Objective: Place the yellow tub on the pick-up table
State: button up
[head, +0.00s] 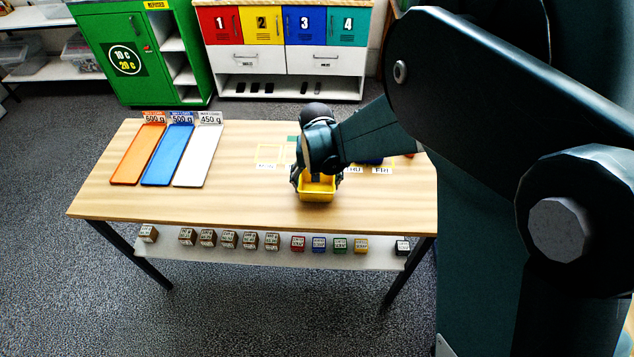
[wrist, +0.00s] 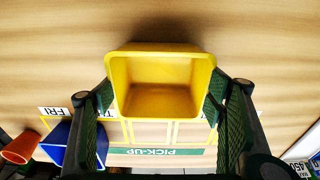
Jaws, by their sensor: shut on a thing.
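The yellow tub (head: 319,191) is over the right-hand front part of the wooden pick-up table (head: 240,210). It is empty and looks upright in the head view. In the wrist view the tub (wrist: 160,115) sits between the two fingers of my gripper (wrist: 160,92), which press its opposite sides. My gripper (head: 317,172) is shut on it. A dark shadow lies on the wood beside the tub; I cannot tell whether its base touches the table. A green PICK-UP strip (wrist: 155,152) and yellow outlined boxes mark the table behind it.
Orange (head: 137,156), blue (head: 167,157) and white (head: 198,158) weight-labelled trays lie at the table's left. A blue container (wrist: 62,143) and an orange one (wrist: 20,148) stand near the day labels. The table's front middle is clear. Small blocks fill the lower shelf (head: 285,258).

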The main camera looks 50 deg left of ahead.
jog(key=o, duration=0.9)
jog(key=shift+f, duration=0.1)
jog(key=r, duration=0.8)
jog(key=s+d+r+p, duration=0.1)
jog(key=r, duration=0.3)
jog(key=shift+r, duration=0.15)
jog(key=shift+w+d, duration=0.1)
dwell(0.3)
